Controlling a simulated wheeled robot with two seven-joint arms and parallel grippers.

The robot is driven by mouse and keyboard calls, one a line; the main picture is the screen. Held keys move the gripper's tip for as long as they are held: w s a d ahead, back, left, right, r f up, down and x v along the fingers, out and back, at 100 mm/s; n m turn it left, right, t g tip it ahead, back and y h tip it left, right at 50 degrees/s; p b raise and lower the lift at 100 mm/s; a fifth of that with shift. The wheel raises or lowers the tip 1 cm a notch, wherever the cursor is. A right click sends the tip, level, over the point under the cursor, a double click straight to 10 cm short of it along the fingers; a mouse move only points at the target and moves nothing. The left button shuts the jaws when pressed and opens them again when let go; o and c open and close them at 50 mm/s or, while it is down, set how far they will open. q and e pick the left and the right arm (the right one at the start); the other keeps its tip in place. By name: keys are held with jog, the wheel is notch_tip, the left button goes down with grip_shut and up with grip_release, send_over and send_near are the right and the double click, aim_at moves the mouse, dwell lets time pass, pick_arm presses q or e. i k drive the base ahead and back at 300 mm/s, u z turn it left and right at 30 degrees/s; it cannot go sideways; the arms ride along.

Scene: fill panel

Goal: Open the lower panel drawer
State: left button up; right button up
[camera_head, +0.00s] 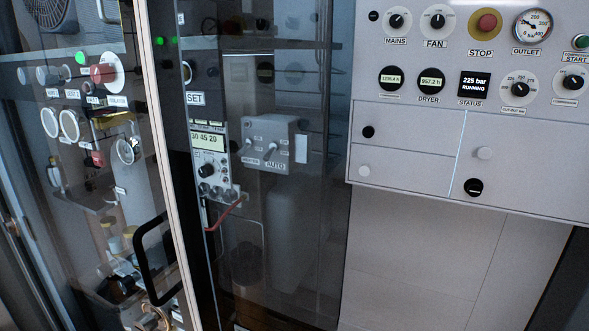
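The light grey fill panel (420,112) hangs at the upper right. Its lower part is split by thin seams into flat fronts. The upper left front (410,139) has a black knob (368,131). All the fronts look flush and closed. Which of them is the lower panel drawer is not labelled. Neither of my grippers is in view.
A glass door (90,200) with a black handle (150,260) stands at the left. Behind glass in the middle are a control unit (209,165) and a grey box (270,143). Plain wall panels (420,250) lie below the fill panel, with clear space there.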

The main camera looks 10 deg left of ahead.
aim_at(429, 174)
jog(key=u, duration=2.1)
jog(key=k, duration=0.9)
jog(key=z, duration=1.05)
jog(key=i, duration=1)
jog(key=u, duration=0.05)
